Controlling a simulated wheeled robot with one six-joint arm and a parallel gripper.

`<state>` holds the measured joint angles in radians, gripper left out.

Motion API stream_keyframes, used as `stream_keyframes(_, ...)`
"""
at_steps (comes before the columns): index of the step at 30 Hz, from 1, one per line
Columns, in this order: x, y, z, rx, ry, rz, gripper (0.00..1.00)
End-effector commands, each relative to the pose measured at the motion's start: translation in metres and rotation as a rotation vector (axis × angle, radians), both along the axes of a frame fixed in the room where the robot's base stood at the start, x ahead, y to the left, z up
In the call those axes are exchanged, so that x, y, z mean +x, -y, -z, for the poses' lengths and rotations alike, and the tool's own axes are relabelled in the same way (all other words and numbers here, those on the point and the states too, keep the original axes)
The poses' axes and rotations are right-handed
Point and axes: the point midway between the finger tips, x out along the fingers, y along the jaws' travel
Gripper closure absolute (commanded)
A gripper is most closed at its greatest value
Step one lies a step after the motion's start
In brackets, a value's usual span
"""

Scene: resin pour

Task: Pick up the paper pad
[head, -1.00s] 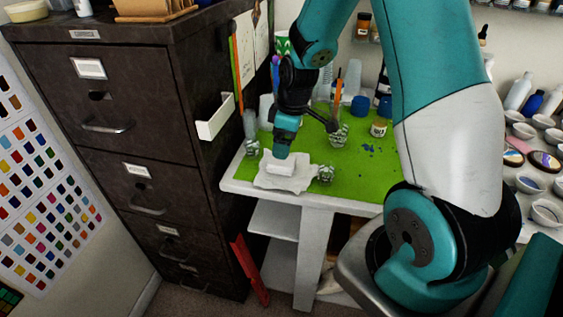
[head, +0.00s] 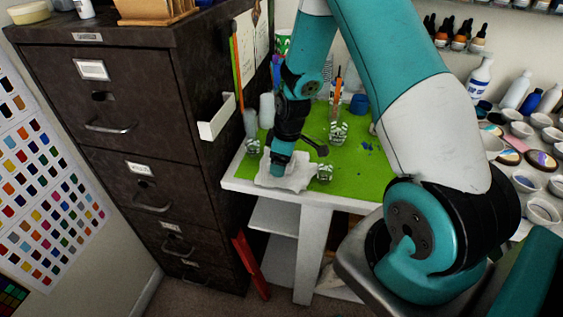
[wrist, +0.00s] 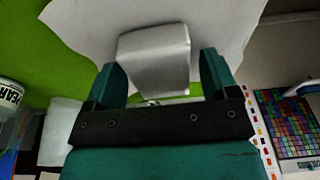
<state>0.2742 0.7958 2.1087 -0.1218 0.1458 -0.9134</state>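The paper pad (wrist: 155,52) is a small white block on a crumpled white sheet (head: 297,181), which lies on the green top of the white table at its front left. The sheet also fills the upper part of the wrist view (wrist: 90,25). My gripper (wrist: 160,64) is open, with one teal finger on each side of the pad. A gap shows between the right finger and the pad; contact on the left is unclear. In the head view my gripper (head: 279,166) points down over the sheet and hides the pad.
Striped jars stand close by: one left of the sheet (head: 253,146), one at its right (head: 325,173), one with brushes behind (head: 338,133). A dark filing cabinet (head: 110,120) stands left of the table, with a white holder (head: 216,122) on its side.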

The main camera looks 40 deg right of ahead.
Motion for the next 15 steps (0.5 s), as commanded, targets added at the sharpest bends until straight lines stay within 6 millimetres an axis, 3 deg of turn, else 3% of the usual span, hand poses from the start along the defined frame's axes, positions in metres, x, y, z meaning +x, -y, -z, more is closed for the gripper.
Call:
stream_keyframes(1,-0.0002,0.0000,-0.0001,0.000,0.000,0.000,0.32)
stream_keyframes(5,-0.0002,0.0000,-0.0002,0.000,0.000,0.000,0.62)
stream_keyframes(8,-0.0002,0.0000,-0.0003,0.000,0.000,0.000,0.68)
stream_keyframes(15,0.0000,0.0001,-0.0020,0.000,0.000,0.000,0.68)
